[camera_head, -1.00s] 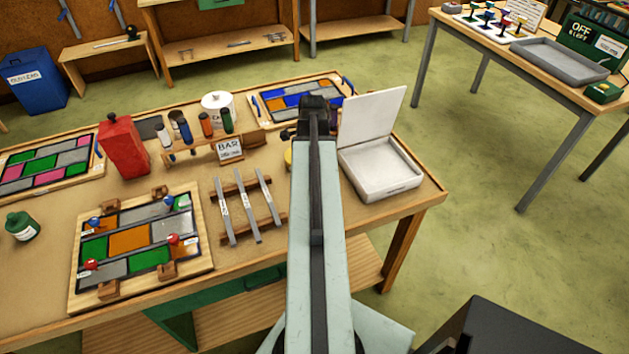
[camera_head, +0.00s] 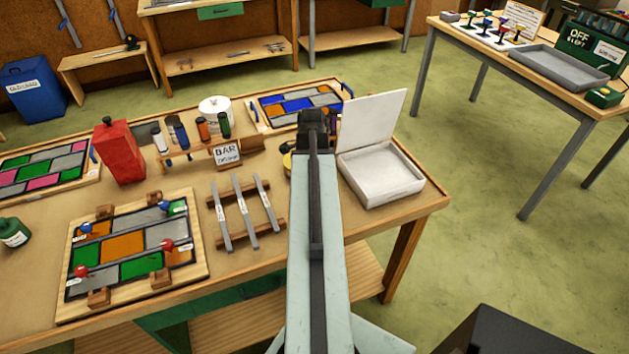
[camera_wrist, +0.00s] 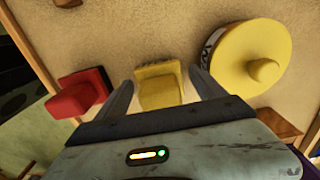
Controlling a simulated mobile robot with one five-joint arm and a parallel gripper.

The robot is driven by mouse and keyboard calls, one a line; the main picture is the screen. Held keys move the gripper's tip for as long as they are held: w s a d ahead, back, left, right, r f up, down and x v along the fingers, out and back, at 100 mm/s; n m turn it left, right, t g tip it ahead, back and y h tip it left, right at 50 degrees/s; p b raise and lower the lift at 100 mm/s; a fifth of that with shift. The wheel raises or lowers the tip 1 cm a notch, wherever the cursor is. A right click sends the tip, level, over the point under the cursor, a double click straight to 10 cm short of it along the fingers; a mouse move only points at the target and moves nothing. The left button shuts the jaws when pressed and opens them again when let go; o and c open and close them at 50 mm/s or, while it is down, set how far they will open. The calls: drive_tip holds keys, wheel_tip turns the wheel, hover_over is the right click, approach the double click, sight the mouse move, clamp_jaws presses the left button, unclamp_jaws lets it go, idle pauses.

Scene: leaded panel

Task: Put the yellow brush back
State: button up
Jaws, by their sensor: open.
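The yellow brush (camera_wrist: 158,86), a small yellow block with a dark strip at its far edge, shows in the wrist view. My gripper (camera_wrist: 160,78) is open, with one finger on each side of the brush. I cannot tell whether the fingers touch it. In the head view my own arm hides the brush and the jaws.
A similar red block (camera_wrist: 78,93) lies left of the brush. A round yellow tin with a knob (camera_wrist: 243,55) is close on the right. A white open box (camera_head: 382,178), a rack of bottles (camera_head: 185,150) and a leaded panel (camera_head: 125,250) are on the bench.

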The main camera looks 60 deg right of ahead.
wheel_tip(320, 180, up, 13)
drive_tip(key=p, duration=1.2)
drive_tip(key=shift+f, duration=0.3)
drive_tip(key=w+a+n, duration=0.6)
drive_tip(key=w+a, duration=0.3)
drive_tip(key=a, duration=0.3)
drive_tip(key=w+a+n, duration=0.7)
drive_tip(key=w+a, duration=0.2)
drive_tip(key=a, duration=0.3)
drive_tip(key=w+a+n, duration=0.2)
drive_tip(key=a+n, duration=0.4)
drive_tip(key=a, duration=0.6)
drive_tip(key=w+a+n, duration=0.1)
drive_tip(key=a+n, duration=0.5)
drive_tip(key=a, duration=0.6)
drive_tip(key=shift+w+a, duration=0.15)
drive_tip(key=shift+w, duration=0.2)
